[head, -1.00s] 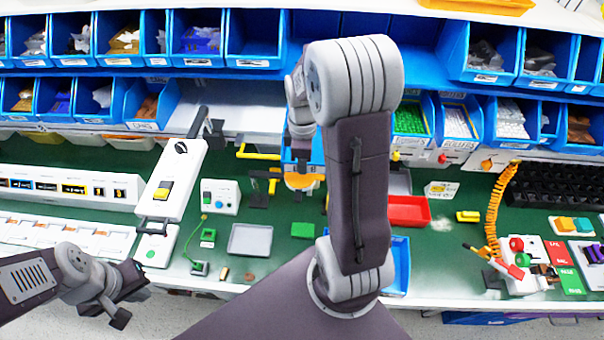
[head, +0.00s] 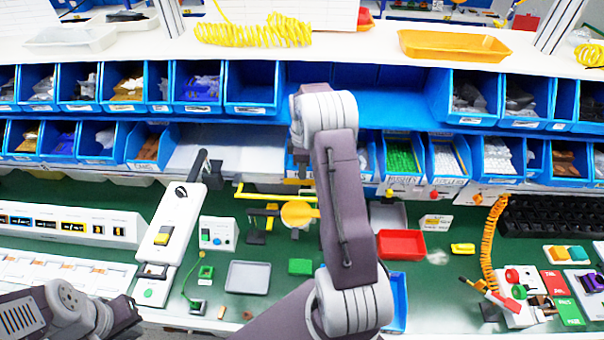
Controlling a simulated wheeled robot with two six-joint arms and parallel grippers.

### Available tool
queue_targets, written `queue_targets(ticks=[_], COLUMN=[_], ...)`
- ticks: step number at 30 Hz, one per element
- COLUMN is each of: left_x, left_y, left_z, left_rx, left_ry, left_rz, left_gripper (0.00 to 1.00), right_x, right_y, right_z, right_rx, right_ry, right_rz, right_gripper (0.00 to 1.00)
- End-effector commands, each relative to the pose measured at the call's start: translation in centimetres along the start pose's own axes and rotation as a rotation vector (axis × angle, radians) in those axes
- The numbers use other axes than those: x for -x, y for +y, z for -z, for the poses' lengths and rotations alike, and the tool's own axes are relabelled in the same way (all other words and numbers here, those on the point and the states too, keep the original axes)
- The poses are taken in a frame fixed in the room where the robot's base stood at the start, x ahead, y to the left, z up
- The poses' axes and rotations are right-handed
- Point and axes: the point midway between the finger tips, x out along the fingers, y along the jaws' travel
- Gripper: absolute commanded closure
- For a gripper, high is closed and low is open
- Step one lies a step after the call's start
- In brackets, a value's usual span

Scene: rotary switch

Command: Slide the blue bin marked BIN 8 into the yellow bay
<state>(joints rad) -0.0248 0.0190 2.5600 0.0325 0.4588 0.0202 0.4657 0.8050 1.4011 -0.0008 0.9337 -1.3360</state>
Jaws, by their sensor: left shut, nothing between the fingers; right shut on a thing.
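A blue bin (head: 299,162) shows only as a sliver left of my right arm, in front of the lower shelf row. Its marking cannot be read. My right gripper (head: 302,170) is mostly hidden behind my own arm; the little that shows is at this bin, and it is shut on it. No bay with a clearly yellow frame can be made out; my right arm covers part of the shelves. A wide gap (head: 395,98) is open in the upper row. My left gripper (head: 128,314) is shut and empty, low at the left over the bench's front edge.
Blue bins with parts fill both shelf rows on either side. Yellow rails (head: 270,190) and a yellow disc (head: 298,214) stand below the shelf. A red tray (head: 401,244), a grey tray (head: 248,277) and an orange coiled cable (head: 489,240) are on the green bench.

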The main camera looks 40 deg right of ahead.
Motion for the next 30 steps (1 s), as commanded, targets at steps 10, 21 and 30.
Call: queue_targets(ticks=[10,21,30], left_x=[0.4,0.4,-1.4], left_y=[0.0,0.0,0.0], left_z=[0.0,0.0,-0.1], left_rx=[0.0,0.0,0.0], left_ry=[0.0,0.0,0.0], left_rz=[0.0,0.0,0.0], left_gripper=[1.0,1.0,1.0], right_x=[-0.2,-0.2,2.3], right_y=[0.8,0.8,0.9], right_z=[0.0,0.0,0.0], right_rx=[0.0,0.0,0.0], right_ry=[0.0,0.0,0.002], right_rz=[0.0,0.0,-0.007], right_gripper=[1.0,0.66,0.66])
